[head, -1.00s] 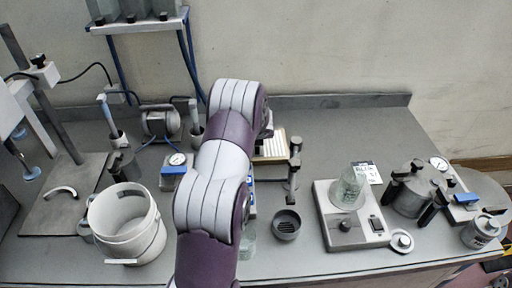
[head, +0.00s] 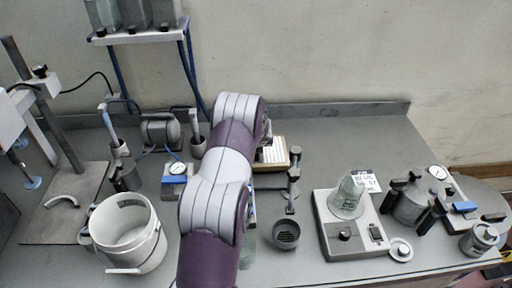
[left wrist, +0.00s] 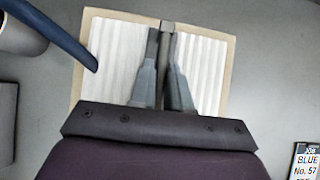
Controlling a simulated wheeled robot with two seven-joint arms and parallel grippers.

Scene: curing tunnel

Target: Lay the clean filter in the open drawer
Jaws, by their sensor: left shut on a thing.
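The clean filter (head: 279,146), white and pleated with a tan frame, is over the back middle of the bench in the head view. In the left wrist view the filter (left wrist: 207,75) fills the middle, under my fingers. My left gripper (left wrist: 167,35) is shut on the filter's narrow grip at its middle. I cannot tell whether the filter touches the bench. My own arm hides most of the gripper and part of the filter in the head view. I cannot make out an open drawer. My right gripper is not in view.
A white bucket (head: 127,236) is at left and a flask (head: 347,197) on a grey device at right. The back right bench is clear.

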